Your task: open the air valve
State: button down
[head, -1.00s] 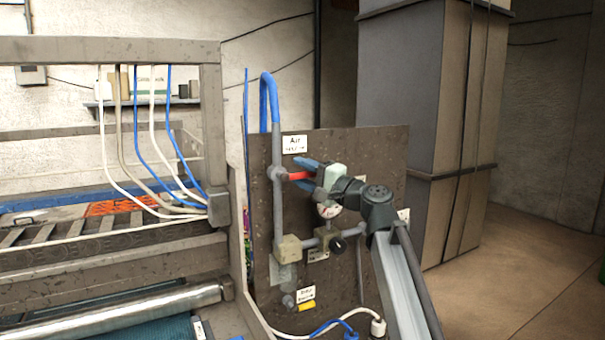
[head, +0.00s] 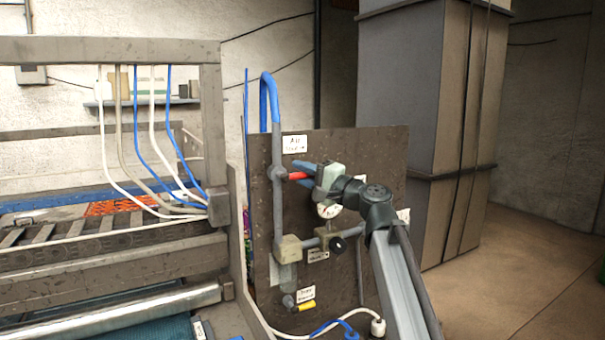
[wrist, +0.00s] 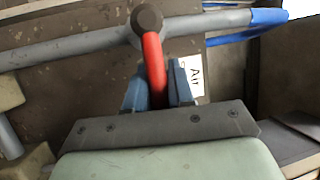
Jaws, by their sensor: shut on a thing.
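The air valve's red handle (head: 297,176) points right from the grey pipe joint (head: 278,173) on the brown panel, below the "Air" label (head: 294,144). My gripper (head: 304,170) reaches in from the right with its blue fingers at the handle. In the wrist view the red handle (wrist: 153,56) runs from the round joint (wrist: 146,20) down between the two blue fingers (wrist: 158,92), which are closed on it. The handle's far end is hidden between the fingers. The "Air" label (wrist: 192,76) shows beside the right finger.
A gauge (head: 328,210), a black knob (head: 337,245) and a yellow-handled valve (head: 306,305) sit lower on the panel (head: 375,150). The machine frame (head: 212,130) stands left. A tall grey cabinet (head: 400,100) stands behind right. The floor at right is clear.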

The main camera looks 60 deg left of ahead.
jog(key=shift+r, duration=0.1)
dwell(0.3)
jog(key=shift+s+r+n+t+h, duration=0.85)
jog(key=shift+s+n, duration=0.1)
jog(key=shift+n, duration=1.5)
jog(key=shift+s+r+n+t+h, duration=0.8)
jog(key=shift+s+n+t, duration=0.15)
jog(key=shift+n, duration=1.55)
jog(key=shift+s+r+n+t+h, duration=0.85)
jog(key=shift+s+n, duration=0.1)
jog(key=shift+n, duration=1.5)
jog(key=c, duration=1.1)
grip_release()
jog(key=v, duration=1.3)
jog(key=shift+d+r, duration=0.2)
jog(key=shift+d, duration=0.1)
